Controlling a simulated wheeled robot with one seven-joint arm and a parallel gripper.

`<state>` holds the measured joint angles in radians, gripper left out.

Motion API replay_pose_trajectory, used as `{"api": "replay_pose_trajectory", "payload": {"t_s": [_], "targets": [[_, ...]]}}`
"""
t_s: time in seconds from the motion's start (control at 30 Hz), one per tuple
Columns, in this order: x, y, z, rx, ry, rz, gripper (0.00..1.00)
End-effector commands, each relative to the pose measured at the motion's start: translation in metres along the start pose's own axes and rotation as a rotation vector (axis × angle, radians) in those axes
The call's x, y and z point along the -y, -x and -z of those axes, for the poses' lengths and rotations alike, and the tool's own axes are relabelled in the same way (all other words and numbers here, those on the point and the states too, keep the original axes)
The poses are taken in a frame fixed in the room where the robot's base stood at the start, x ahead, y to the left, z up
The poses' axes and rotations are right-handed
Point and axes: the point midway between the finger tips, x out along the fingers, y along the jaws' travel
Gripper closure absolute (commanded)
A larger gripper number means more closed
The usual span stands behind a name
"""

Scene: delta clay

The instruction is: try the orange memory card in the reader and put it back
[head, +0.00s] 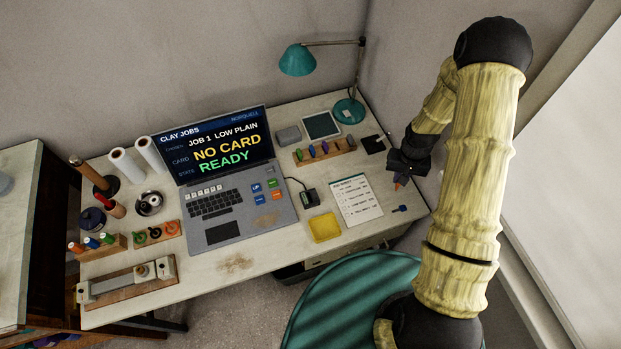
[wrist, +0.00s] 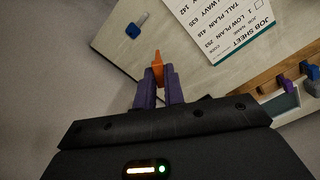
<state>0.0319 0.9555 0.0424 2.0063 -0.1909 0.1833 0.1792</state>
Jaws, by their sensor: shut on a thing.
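My gripper (head: 399,180) is at the right side of the desk, above its surface. In the wrist view its purple fingers (wrist: 160,85) are shut on the orange memory card (wrist: 158,62), whose tip sticks out beyond them. In the head view only a small orange bit shows below the jaws. The reader looks to be the small dark box (head: 310,197) cabled to the laptop, left of my gripper. The wooden card rack (head: 345,149) holds several coloured cards; it also shows in the wrist view (wrist: 270,87). The laptop screen (head: 226,146) reads "NO CARD" and "READY", with "JOB 1 LOW PLAIN".
A job sheet (head: 357,200) lies between my gripper and the reader. A small blue item (head: 401,209) lies near the right edge. A teal lamp (head: 348,110) stands at the back, and a teal chair (head: 340,300) is in front.

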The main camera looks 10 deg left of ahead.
Motion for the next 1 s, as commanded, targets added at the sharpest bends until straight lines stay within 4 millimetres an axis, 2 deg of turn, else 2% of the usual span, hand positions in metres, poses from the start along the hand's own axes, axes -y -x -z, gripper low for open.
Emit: {"api": "replay_pose_trajectory", "payload": {"t_s": [0.13, 0.27, 0.47, 0.6, 0.7, 0.83, 1.0], "targets": [[0.017, 0.002, 0.0, 0.0, 0.035, 0.0, 1.0], [0.056, 0.004, -0.002, 0.0, 0.114, 0.001, 1.0], [0.139, 0.01, -0.018, 0.0, 0.289, 0.0, 1.0], [0.195, 0.014, -0.039, -0.001, 0.409, 0.001, 1.0], [0.228, 0.016, -0.055, -0.001, 0.482, 0.0, 1.0], [0.251, 0.018, -0.07, 0.0, 0.537, 0.0, 1.0], [0.257, 0.018, -0.073, 0.0, 0.55, 0.0, 1.0]]}}
